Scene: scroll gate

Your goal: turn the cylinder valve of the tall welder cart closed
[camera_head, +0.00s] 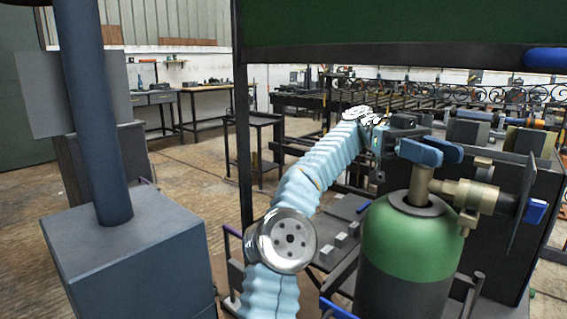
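The gas cylinder (408,240) has a green shoulder and a dark lower body and stands upright at the right. A brass valve (420,185) rises from its top, with a brass regulator (470,195) reaching out to the right. My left arm comes up from the bottom middle. My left gripper (438,152) is at the top of the valve stem, with its blue fingers over or around it. The fingers hide the valve's knob. I cannot tell whether they touch or grip it. My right gripper is not in view.
A dark flat plate (521,205) and a blue handle (536,211) stand right of the regulator. A dark post (243,130) and a green panel (400,22) frame the cart. A grey box with a blue column (95,110) stands at left. Open floor lies between.

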